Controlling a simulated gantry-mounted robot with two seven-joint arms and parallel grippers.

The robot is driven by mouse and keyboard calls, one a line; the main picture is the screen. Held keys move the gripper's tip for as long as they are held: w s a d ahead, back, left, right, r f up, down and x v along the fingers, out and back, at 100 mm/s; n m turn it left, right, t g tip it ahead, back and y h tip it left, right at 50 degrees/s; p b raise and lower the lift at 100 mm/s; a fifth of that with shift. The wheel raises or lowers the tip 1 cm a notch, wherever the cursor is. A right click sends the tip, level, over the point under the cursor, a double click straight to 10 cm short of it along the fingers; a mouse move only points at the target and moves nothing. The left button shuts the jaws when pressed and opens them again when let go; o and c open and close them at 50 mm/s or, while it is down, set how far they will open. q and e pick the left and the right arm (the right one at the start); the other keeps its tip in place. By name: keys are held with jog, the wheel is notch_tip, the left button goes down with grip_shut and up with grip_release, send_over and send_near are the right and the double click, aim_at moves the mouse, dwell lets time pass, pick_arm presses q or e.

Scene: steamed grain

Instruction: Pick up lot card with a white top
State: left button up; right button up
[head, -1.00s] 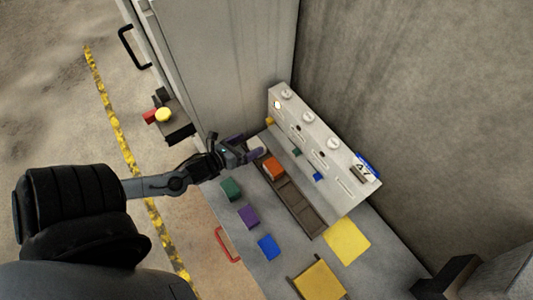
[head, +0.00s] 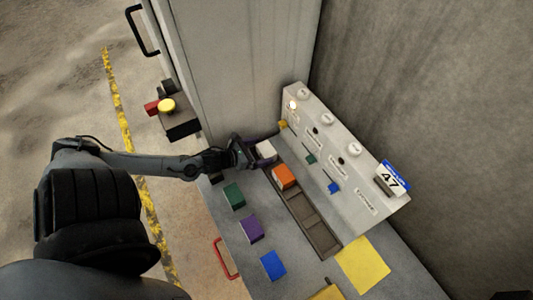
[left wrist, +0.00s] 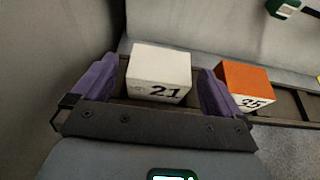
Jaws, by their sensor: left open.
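The white-topped lot card (head: 265,149) is a block in the first slot of a dark rack (head: 318,232). In the left wrist view the white block (left wrist: 158,72) shows the number 21 on its near face. My left gripper (head: 262,148) is open, with its purple fingers (left wrist: 152,88) on either side of the white block. Whether the fingers touch it I cannot tell; the right finger looks very close. An orange-topped block (head: 284,176) marked 35 sits beside it in the rack. My right gripper is not in view.
Green (head: 234,195), purple (head: 251,229) and blue (head: 273,265) blocks lie on the grey table. A sloped panel (head: 340,165) with knobs and a 47 sign (head: 391,180) stands behind the rack. A yellow square (head: 363,264) lies at the right.

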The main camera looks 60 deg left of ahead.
aim_at(270, 149)
pick_arm(q)
jog(key=shift+b+x, duration=0.4)
jog(key=shift+x, duration=2.4)
jog(key=shift+s+f, duration=0.1)
jog(key=c, duration=0.9)
